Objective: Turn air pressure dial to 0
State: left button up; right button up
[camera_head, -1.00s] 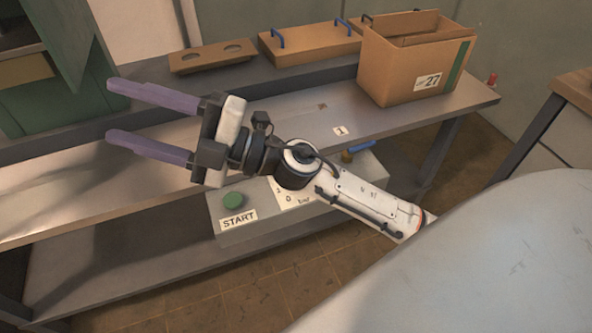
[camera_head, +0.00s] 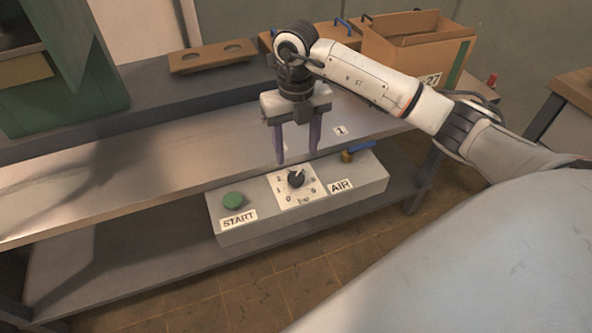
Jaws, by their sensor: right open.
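The air pressure dial is a black knob (camera_head: 296,179) on a white numbered plate (camera_head: 287,197), with a 0 at its lower left. My right gripper (camera_head: 298,160) points down, just above and behind the knob in the picture. Its two purple fingers are apart and empty, one to each side of the knob's line. I cannot tell whether they touch anything. My left gripper does not show.
A green START button (camera_head: 233,201) is left of the dial. An AIR label (camera_head: 341,186) and a blue-handled valve (camera_head: 357,150) are to its right. A cardboard box (camera_head: 391,53) stands at the back right.

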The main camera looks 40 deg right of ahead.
aim_at(296, 177)
notch_tip(296, 177, down, 8)
jog(key=shift+r, duration=0.1)
jog(key=shift+c, duration=0.4)
jog(key=c, duration=1)
